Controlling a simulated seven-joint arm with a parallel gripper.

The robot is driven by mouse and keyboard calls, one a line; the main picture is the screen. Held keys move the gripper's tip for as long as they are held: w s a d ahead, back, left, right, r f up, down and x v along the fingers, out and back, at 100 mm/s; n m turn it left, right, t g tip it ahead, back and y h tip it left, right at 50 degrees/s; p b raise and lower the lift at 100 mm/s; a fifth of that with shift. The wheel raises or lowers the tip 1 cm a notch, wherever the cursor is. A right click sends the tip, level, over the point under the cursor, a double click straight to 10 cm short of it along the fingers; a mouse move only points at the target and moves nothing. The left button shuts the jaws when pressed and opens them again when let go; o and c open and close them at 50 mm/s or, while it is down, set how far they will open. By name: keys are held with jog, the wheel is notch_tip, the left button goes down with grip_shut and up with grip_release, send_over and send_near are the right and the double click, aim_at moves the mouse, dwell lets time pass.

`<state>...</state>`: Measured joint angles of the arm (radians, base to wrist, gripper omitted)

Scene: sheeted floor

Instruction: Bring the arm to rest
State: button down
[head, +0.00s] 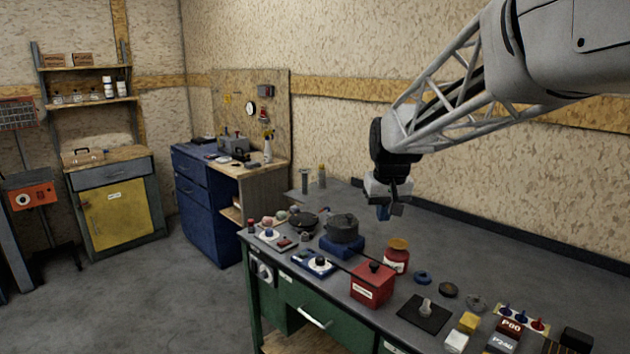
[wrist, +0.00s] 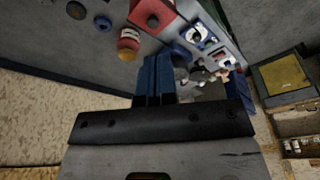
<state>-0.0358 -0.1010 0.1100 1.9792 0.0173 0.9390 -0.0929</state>
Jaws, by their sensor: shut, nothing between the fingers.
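My gripper (head: 384,212) hangs from my arm above the back part of the grey workbench (head: 455,245) in the head view. It is shut and empty. In the wrist view my gripper's blue fingers (wrist: 153,75) are together with nothing between them. My arm reaches in from the upper right, with its lattice link sloping down to the wrist. The gripper is clear of the bench top and touches nothing that I can see.
Below the gripper stand a red jar (head: 396,261), a red box (head: 372,284) and a dark pot (head: 342,229) on a blue base. Several small items, including a yellow block (head: 468,322), lie at the bench's right. The bench's back strip is mostly clear.

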jog(key=s+d+f, duration=0.1)
jog(key=s+f, duration=0.1)
jog(key=s, duration=0.9)
jog(key=s+d+f+m, duration=0.1)
jog(key=s+f, duration=0.2)
jog(key=s, duration=0.9)
jog(key=s+d+f, duration=0.1)
jog(key=s+f, duration=0.1)
jog(key=s, duration=1)
jog(key=shift+f+m, duration=0.3)
jog(key=shift+f, duration=0.05)
jog(key=c, duration=1.8)
grip_release()
